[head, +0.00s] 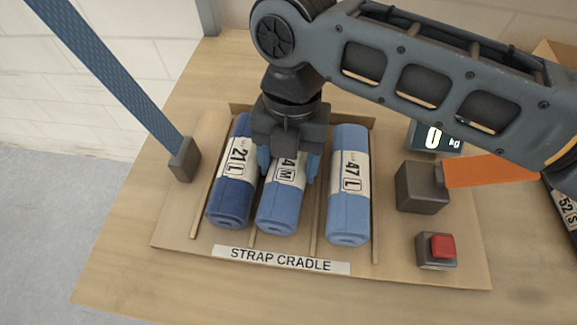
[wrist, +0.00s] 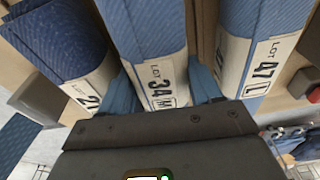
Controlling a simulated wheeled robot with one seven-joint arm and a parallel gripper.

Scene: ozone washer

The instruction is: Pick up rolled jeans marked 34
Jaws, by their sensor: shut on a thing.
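The rolled jeans marked 34 (head: 280,205) lie in the middle of the cradle, medium blue with a cream band. In the head view the first digit is covered by my gripper; the wrist view shows the band reading LOT 34 M (wrist: 160,84). My gripper (head: 288,165) is above the roll with its blue fingers down on both sides, shut on it. In the wrist view the fingers (wrist: 165,103) flank the roll. I cannot tell whether the roll is lifted off the cradle.
A darker roll marked 21 L (head: 233,195) lies close on the left, and a lighter roll marked 47 L (head: 349,205) on the right. The STRAP CRADLE board (head: 400,270) holds a red button (head: 442,246), grey blocks, a blue strap (head: 110,75) and an orange strap (head: 490,171).

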